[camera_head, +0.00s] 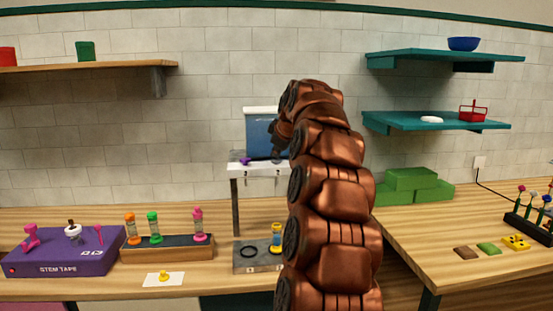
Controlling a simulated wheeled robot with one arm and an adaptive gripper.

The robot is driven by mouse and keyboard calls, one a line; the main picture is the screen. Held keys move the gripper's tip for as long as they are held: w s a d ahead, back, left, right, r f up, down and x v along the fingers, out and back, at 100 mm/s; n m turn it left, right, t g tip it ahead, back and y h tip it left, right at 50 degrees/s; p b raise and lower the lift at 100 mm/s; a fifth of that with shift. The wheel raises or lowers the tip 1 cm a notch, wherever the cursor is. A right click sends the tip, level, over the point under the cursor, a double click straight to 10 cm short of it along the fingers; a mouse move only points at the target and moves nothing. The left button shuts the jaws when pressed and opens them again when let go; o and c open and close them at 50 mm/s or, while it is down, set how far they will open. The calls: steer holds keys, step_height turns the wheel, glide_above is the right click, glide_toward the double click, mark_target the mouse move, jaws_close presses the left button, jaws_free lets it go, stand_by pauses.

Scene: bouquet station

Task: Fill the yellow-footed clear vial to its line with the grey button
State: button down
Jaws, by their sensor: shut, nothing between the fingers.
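The yellow-footed clear vial (277,238) stands upright on the right part of a grey base plate (262,268), under a raised white shelf (240,172). Its fill line and level are too small to read. A blue tank (258,135) with a white top stands above the shelf. A purple piece (246,160) shows at the shelf's left. My gripper (277,155) is dark, shut and empty, pointing down over the shelf's right part, in front of the tank. I cannot make out the grey button; it may be hidden by my gripper or arm.
A dark ring (249,252) marks the plate's left part. A wooden rack (165,252) holds orange, green and pink vials. My copper arm hides the middle right.

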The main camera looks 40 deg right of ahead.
steer(key=shift+r+p, duration=0.45)
steer(key=shift+r, duration=0.5)
steer(key=shift+r, duration=0.1)
steer(key=shift+r+p, duration=1.6)
steer(key=shift+r, duration=0.85)
stand_by(0.7)
step_height(320, 180, up, 8)
steer(key=f+h+p, duration=0.1)
glide_above(278, 161)
steer(key=shift+r+t+p, duration=0.5)
steer(key=shift+r+p, duration=0.2)
steer(key=shift+r, duration=0.75)
step_height(278, 161, down, 6)
steer(key=g+y+p, duration=0.1)
steer(key=p, duration=0.1)
steer(key=shift+w+d+f+p, duration=0.15)
steer(key=shift+w+p, duration=0.15)
steer(key=shift+w, duration=0.05)
